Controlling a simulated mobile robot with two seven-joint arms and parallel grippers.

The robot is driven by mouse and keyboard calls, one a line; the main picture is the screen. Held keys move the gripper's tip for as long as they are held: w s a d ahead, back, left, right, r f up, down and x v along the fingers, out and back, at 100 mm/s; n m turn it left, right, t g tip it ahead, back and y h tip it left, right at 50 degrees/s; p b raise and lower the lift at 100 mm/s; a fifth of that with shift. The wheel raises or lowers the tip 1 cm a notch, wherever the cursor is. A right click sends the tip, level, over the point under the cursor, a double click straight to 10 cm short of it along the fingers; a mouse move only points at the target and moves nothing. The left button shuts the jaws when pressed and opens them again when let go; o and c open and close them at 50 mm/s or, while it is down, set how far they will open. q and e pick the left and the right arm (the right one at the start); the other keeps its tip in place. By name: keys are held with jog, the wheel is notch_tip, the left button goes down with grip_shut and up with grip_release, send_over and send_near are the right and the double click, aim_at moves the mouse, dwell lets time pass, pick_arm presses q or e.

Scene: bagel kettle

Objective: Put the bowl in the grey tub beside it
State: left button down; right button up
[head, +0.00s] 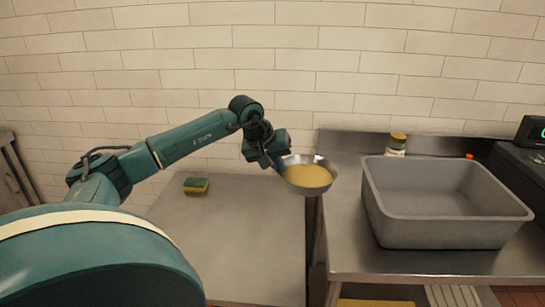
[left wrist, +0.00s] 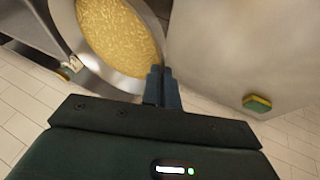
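The metal bowl (head: 308,174) is held up in the air at the end of my left arm, near the gap between the two counters. It has yellow, grainy contents, which show closely in the left wrist view (left wrist: 118,38). My left gripper (head: 280,166) is shut on the bowl's rim; in the left wrist view its fingers (left wrist: 162,86) are together at the rim. The grey tub (head: 448,232) stands on the steel counter to the right of the bowl. Its visible inside looks empty. My right gripper is not in view.
A yellow and green sponge (head: 196,186) lies on the left counter (head: 235,245), which is otherwise clear. A small jar (head: 397,143) stands behind the tub on the steel counter (head: 350,225). A dark appliance (head: 530,165) stands at the right. A tiled wall runs behind.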

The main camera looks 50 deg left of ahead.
pick_arm(q)
jog(key=s+d+f+m+h, duration=0.1)
jog(key=s+d, duration=0.3)
jog(key=d, duration=0.5)
jog(key=s+d+f+m+g+h, duration=0.1)
jog(key=s+d+m, duration=0.3)
jog(key=d, duration=0.6)
jog(key=s+d+f+m+h, duration=0.2)
jog(key=s+d+f+m, duration=0.1)
jog(key=d, duration=0.6)
jog(key=shift+s+d+f+g, duration=0.2)
jog(key=shift+s+d+g, duration=0.2)
jog(key=shift+s, duration=0.2)
